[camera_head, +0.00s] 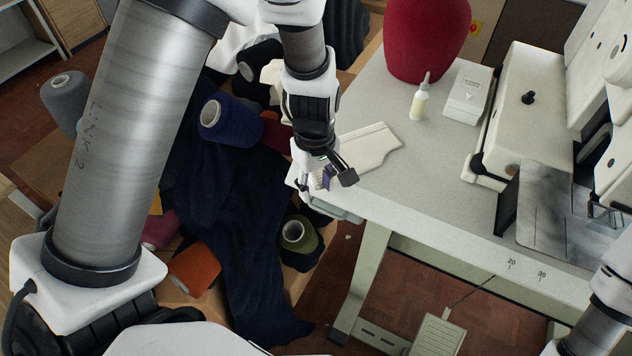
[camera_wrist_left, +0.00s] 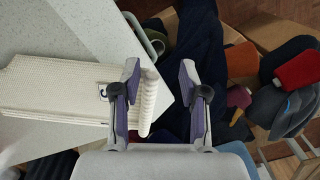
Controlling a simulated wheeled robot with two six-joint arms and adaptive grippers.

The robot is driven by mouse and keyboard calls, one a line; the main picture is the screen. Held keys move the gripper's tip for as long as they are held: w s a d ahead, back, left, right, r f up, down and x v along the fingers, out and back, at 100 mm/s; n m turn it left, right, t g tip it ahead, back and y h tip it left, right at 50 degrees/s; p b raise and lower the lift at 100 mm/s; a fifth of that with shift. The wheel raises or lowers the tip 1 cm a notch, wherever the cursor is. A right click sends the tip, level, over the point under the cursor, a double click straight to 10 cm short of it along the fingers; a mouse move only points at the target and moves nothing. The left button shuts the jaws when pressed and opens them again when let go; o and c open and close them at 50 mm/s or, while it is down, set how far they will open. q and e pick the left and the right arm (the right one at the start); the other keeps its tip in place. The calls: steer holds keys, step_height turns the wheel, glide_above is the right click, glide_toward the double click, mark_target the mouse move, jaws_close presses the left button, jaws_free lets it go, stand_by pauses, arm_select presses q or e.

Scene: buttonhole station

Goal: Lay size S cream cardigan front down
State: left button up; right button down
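The cream cardigan front (camera_head: 368,148) is a flat knitted piece lying on the left corner of the table. In the left wrist view the cardigan front (camera_wrist_left: 55,88) shows a ribbed edge and a small dark-marked label; the mark is too small to read surely. My left gripper (camera_head: 327,180) is at the table's left edge, at the ribbed end of the piece. Its two fingers (camera_wrist_left: 158,78) are apart, with the ribbed edge between them, nearer the left finger. Whether a finger touches the knit I cannot tell. My right gripper is out of view.
The grey table (camera_head: 440,185) carries a glue bottle (camera_head: 420,103), a white box (camera_head: 468,92), a red rounded form (camera_head: 427,35) and a sewing machine (camera_head: 530,110). Left of the table are dark cloth (camera_head: 235,220) and several yarn cones, including a blue one (camera_head: 228,120). The table's middle is clear.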

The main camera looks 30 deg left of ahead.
arm_select(q)
steer(key=shift+r, duration=0.1)
step_height(320, 180, up, 12)
steer(key=p, duration=0.2)
steer(key=shift+w+a, duration=0.2)
steer(key=shift+r, duration=0.1)
stand_by(0.5)
